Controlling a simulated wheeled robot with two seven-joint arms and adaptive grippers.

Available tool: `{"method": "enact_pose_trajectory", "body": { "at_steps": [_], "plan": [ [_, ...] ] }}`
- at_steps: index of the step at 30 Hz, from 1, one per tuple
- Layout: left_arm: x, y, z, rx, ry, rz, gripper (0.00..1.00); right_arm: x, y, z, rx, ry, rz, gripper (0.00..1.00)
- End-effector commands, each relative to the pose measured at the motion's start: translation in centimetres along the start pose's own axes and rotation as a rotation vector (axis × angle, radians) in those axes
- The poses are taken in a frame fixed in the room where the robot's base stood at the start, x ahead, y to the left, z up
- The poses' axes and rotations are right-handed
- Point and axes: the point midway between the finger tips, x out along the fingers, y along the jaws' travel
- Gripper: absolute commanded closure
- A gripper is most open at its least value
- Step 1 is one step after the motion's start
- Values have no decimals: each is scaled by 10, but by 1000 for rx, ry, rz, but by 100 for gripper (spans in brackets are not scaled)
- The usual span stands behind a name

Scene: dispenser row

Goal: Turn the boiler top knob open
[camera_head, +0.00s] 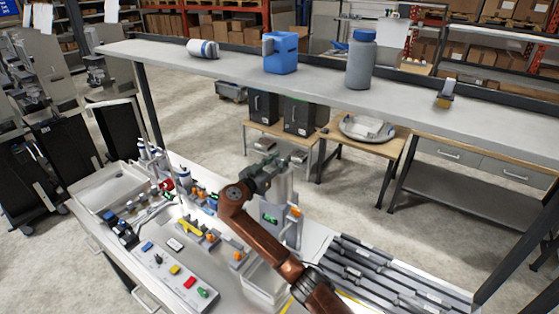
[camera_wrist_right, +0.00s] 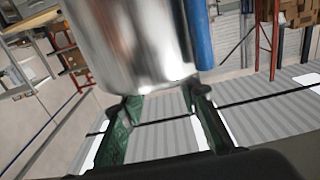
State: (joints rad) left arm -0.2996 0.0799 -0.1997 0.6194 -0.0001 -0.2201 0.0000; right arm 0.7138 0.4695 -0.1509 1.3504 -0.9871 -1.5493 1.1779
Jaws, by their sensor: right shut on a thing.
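The boiler (camera_head: 285,205) is a grey upright body on the counter, with a green mark and orange parts on its front. My right gripper (camera_head: 272,172) is at the boiler's top, its brown arm reaching up from the lower right. In the right wrist view its green fingers (camera_wrist_right: 160,115) stand on either side of the lower edge of a shiny metal cylinder (camera_wrist_right: 135,45). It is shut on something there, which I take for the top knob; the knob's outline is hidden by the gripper. My left gripper is not in view.
A shelf above the counter (camera_head: 310,82) carries a blue container (camera_head: 280,53), a grey bottle with a blue cap (camera_head: 361,60) and a white-and-blue can (camera_head: 203,49). A grey tray (camera_head: 105,190) and several small coloured parts crowd the counter left of the boiler.

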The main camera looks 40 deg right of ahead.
Motion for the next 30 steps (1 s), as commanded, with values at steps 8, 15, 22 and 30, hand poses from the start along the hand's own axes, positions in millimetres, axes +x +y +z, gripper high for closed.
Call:
{"method": "enact_pose_trajectory", "body": {
  "at_steps": [8,15,22,30],
  "plan": [
    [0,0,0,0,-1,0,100,0,0,0,0,0,-4,95],
    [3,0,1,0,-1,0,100,0,1,1,2,0,-65,95],
    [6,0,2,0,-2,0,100,0,1,2,3,-1,-219,95],
    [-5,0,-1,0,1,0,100,0,2,-1,3,-1,-470,95]
  ]
}}
